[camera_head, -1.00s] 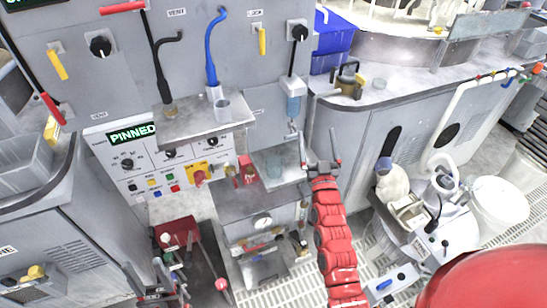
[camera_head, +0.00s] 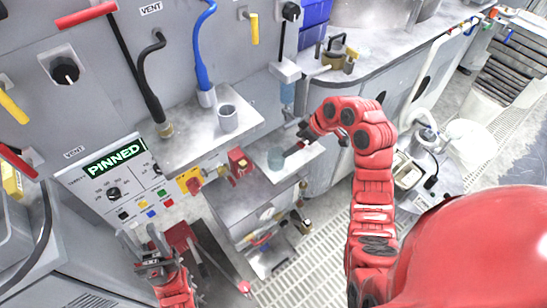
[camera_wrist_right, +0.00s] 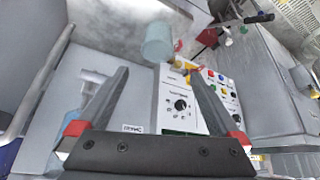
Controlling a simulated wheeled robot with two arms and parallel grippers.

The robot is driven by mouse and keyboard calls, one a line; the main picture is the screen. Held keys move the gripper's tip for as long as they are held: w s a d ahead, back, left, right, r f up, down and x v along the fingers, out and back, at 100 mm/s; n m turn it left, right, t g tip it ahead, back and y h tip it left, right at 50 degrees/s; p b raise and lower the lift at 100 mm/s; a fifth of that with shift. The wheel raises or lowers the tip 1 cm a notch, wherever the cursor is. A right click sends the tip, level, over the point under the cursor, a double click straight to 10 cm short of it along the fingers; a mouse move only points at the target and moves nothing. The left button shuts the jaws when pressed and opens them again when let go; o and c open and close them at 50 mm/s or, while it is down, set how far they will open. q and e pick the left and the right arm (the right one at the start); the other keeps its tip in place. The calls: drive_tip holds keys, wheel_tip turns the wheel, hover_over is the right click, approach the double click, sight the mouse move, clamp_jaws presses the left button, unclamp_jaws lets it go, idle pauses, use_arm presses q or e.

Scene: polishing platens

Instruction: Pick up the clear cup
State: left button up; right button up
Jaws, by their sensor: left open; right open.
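The clear cup (camera_head: 276,158) is bluish and see-through, standing on a small grey shelf (camera_head: 300,160) below the panel. It also shows in the right wrist view (camera_wrist_right: 157,42), just beyond the fingertips and between their lines. My right gripper (camera_head: 297,146) is open just right of the cup in the head view, its fingers partly hidden by its own wrist. In the wrist view the right gripper (camera_wrist_right: 157,75) has its two fingers spread with nothing between them. My left gripper (camera_head: 152,258) is open and empty at lower left, away from the cup.
A grey cup (camera_head: 228,117) stands on a higher metal ledge (camera_head: 190,138) with black and blue hoses above. A red block (camera_head: 239,162) sits left of the clear cup.

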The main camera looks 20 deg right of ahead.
drive_tip(key=b, duration=0.5)
approach(272, 157)
drive_tip(key=shift+s+a+f+p, duration=0.3)
drive_tip(key=shift+a+f+p, duration=0.5)
drive_tip(key=shift+p, duration=0.45)
drive_tip(key=shift+w+a+f, duration=0.2)
drive_tip(key=shift+a+f, duration=0.05)
drive_tip(key=shift+f, duration=0.05)
drive_tip(key=shift+p+x, duration=1)
drive_tip(key=shift+x, duration=1.2)
drive_tip(key=shift+w+a+f, duration=0.1)
drive_tip(key=shift+w+f, duration=0.3)
drive_tip(key=shift+w, duration=0.05)
drive_tip(key=c, duration=1.2)
